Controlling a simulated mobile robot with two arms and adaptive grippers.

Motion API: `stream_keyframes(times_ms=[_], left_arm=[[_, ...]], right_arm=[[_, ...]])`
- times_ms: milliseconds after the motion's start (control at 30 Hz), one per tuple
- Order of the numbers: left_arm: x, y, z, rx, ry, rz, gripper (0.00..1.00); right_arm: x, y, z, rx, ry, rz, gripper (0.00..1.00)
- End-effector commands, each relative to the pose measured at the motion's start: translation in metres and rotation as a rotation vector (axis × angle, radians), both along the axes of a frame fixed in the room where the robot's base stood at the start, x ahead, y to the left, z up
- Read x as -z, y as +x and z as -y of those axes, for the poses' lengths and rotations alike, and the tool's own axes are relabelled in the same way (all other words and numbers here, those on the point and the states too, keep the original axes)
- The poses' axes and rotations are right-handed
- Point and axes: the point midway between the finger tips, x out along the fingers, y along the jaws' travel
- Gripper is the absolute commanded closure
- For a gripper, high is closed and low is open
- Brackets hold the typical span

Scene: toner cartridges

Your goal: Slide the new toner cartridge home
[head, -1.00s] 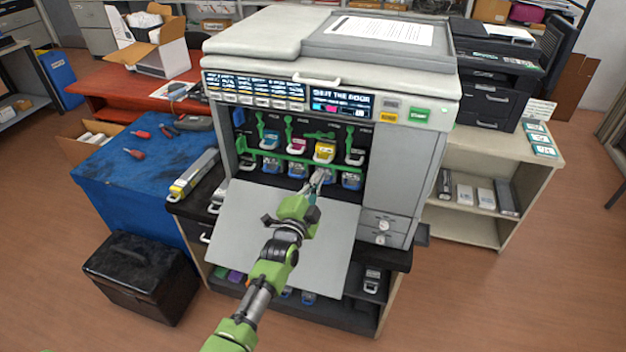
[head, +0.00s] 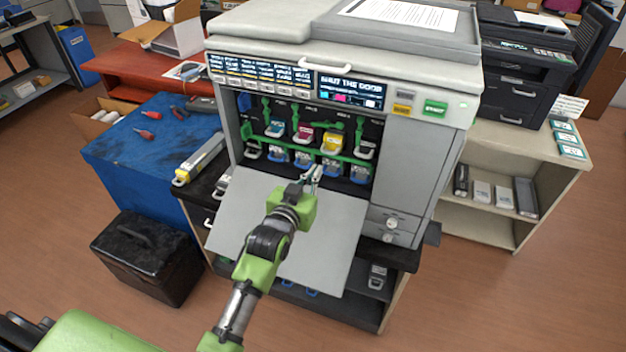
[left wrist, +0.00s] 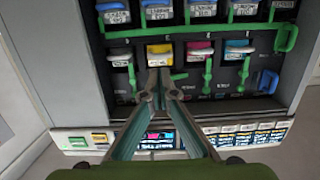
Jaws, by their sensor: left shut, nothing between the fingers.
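The yellow toner cartridge (head: 333,141) sits in its slot in the printer (head: 410,160), third from the left in the row; only its front and pale handle show. It also shows in the upside-down left wrist view (left wrist: 160,48). The green lever (head: 332,125) above it lies sideways, while the other levers stand upright. My left gripper (head: 315,173) is shut and empty over the opened front door, below and a little left of the yellow cartridge, apparently apart from it. In the left wrist view its fingertips (left wrist: 160,80) are together. My right gripper is not in view.
The printer screen (head: 350,90) reads "SHUT THE DOOR". The fold-down door (head: 320,225) lies open beneath my left arm. A green rail (head: 300,150) crosses the slots. A long grey cartridge with a yellow end (head: 202,158) lies left of the printer. A black case (head: 148,257) stands on the floor.

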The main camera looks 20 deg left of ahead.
Motion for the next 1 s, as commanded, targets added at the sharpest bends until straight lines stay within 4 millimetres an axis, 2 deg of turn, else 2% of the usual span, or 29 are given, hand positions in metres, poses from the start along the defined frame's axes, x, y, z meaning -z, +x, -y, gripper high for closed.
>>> stream_keyframes(times_ms=[33,200,433,600,1000], left_arm=[[0.005,0.009,0.000,0.000,0.000,0.004,1.00],[0.009,0.033,0.001,0.000,0.000,0.004,1.00],[0.009,0.056,0.002,0.000,0.001,0.003,1.00],[0.009,0.063,0.002,0.001,0.001,0.002,1.00],[0.009,0.064,0.003,0.001,0.001,0.001,1.00]], right_arm=[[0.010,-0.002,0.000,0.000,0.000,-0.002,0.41],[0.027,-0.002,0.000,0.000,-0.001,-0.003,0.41],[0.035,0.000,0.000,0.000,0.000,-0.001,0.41],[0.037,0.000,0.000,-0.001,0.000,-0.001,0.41],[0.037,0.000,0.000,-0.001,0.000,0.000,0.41]])
